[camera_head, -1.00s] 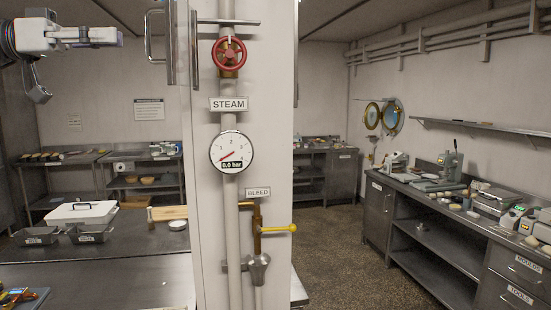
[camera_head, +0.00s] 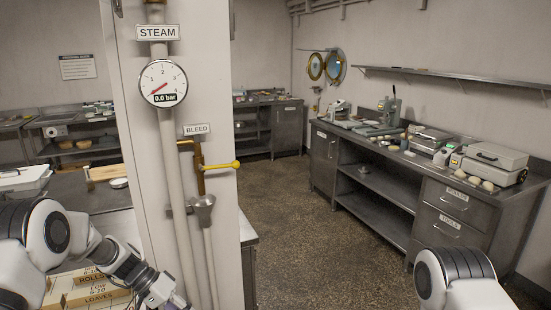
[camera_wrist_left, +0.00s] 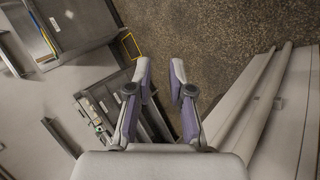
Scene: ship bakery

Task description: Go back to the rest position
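My left arm comes in at the lower left of the head view, with its gripper (camera_head: 168,294) low in front of the white pillar and pointing down, partly cut off by the bottom edge. In the left wrist view my left gripper (camera_wrist_left: 162,78) has its two fingers apart, with nothing between them and the floor showing through the gap. Part of my right arm shows at the bottom right of the head view; its gripper is out of the picture.
The pillar carries a steam gauge (camera_head: 163,83) reading 0.0 bar and a yellow bleed handle (camera_head: 222,165). Boxes (camera_head: 95,292) labelled rolls and loaves lie behind my left arm. A steel workbench (camera_head: 385,185) lines the right wall. The speckled floor (camera_head: 310,235) between is clear.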

